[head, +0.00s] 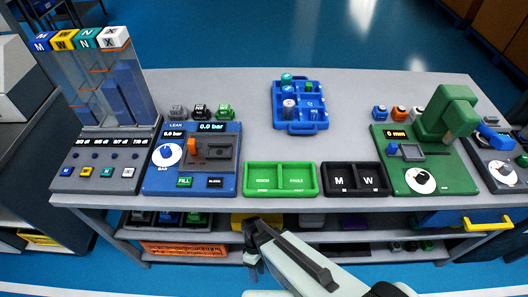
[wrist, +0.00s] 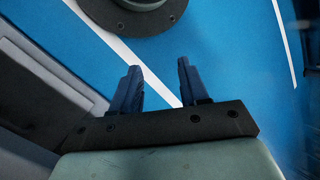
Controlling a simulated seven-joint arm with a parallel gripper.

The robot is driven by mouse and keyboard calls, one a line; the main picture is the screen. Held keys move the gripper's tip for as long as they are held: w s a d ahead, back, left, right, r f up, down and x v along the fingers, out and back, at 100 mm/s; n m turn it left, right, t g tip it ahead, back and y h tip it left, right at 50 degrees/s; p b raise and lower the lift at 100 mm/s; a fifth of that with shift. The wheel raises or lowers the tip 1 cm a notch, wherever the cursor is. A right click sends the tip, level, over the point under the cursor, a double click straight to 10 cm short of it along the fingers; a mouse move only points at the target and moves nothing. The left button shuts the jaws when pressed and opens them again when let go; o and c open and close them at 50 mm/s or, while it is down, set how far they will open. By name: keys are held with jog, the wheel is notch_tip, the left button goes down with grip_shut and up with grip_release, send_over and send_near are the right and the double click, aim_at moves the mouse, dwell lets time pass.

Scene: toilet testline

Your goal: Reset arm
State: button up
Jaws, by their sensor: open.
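My gripper (head: 252,245) hangs in front of the table's front edge, low in the head view, with my arm reaching in from the bottom right. In the wrist view my gripper (wrist: 158,85) shows two dark blue fingers standing apart with nothing between them. Blue floor with a white line lies beyond the fingers. The gripper touches none of the things on the table.
The grey table (head: 350,90) carries a blue tray (head: 300,127), a green bin (head: 280,193), a black bin (head: 355,193), a blue leak panel (head: 215,180) and a green device (head: 445,120). A lower shelf (head: 330,237) holds more items below the table's front edge.

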jog(key=s+d+m, duration=0.2)
jog(key=d+m, duration=0.4)
jog(key=d, duration=0.3)
jog(key=s+d+f+m+y, duration=0.1)
jog(key=s+d+m, duration=0.1)
jog(key=d+m, duration=0.4)
jog(key=d, duration=0.4)
jog(key=shift+d, duration=0.2)
